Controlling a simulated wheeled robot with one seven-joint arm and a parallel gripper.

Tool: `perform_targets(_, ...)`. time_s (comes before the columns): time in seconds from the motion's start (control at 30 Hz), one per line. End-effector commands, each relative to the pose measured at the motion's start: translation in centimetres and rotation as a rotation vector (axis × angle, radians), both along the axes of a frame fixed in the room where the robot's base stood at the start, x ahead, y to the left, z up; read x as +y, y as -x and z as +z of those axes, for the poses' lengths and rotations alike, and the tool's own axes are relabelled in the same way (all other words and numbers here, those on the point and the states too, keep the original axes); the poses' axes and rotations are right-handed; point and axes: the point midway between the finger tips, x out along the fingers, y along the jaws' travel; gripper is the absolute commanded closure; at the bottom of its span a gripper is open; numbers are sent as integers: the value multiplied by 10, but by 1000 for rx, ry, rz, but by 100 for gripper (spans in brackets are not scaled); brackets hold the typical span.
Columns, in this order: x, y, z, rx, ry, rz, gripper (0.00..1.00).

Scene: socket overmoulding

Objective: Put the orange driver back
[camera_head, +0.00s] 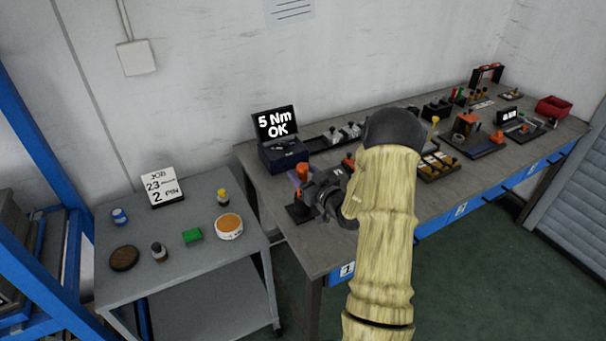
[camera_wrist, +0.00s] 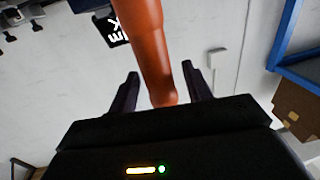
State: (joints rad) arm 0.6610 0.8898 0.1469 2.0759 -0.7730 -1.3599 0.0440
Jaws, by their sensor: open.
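The orange driver (camera_head: 302,173) stands upright at the near left end of the long workbench, over a dark base (camera_head: 298,212). My gripper (camera_head: 312,190) is right beside it, coming from the right, and partly covers the driver's lower part. In the wrist view the orange handle (camera_wrist: 155,50) runs between the two dark fingers of my gripper (camera_wrist: 160,70). The fingers stand apart with a gap on both sides of the handle. I cannot tell whether the driver's tip sits in the base.
A display reading "5 Nm OK" (camera_head: 277,124) stands behind the driver. The workbench (camera_head: 330,255) holds several fixtures and a red bin (camera_head: 553,107) farther right. A grey side table (camera_head: 180,265) at left carries a job card (camera_head: 162,187) and small items. My arm hides the bench's middle.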

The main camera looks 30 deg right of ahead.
Motion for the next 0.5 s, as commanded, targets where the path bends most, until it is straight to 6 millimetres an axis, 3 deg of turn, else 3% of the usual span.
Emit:
perform_targets(0.17,-5,22,-1,2,-1,-2,51)
perform_targets(0.5,-18,88,-1,1,-1,-3,51)
